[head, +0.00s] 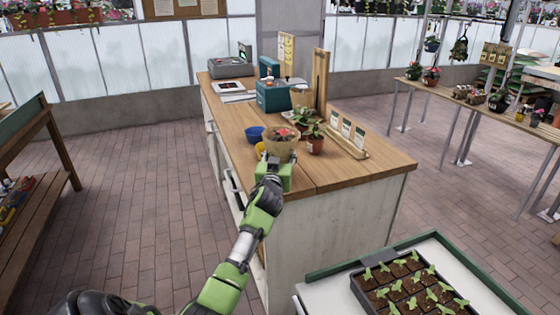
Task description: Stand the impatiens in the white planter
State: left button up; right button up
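A leafy plant with pink-red blooms (283,133), possibly the impatiens, shows at the top of a tan pot or basket (280,148) on the near part of the wooden counter. My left gripper (274,163) is at the near side of the tan pot, low over the counter edge. I cannot tell whether it touches the pot, and its fingers are too small and overlapped to read. A second leafy plant in a terracotta pot (316,145) stands just right of it. I cannot pick out a white planter. My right gripper is not in view.
Blue bowls (255,134) and a yellow bowl (260,149) sit left of the tan pot. A card stand (346,136) and a teal box (272,97) are also on the wooden counter (370,168). A seedling tray (405,285) lies at front right. Brick floor is clear at left.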

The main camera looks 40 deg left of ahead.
pick_arm(q)
notch_tip(320, 180, down, 2)
jog(key=shift+f, duration=0.2)
jog(key=shift+s, duration=0.1)
jog(key=shift+f+b, duration=0.25)
jog(key=shift+b, duration=0.05)
jog(key=o, duration=1.3)
jog(key=shift+o, duration=0.2)
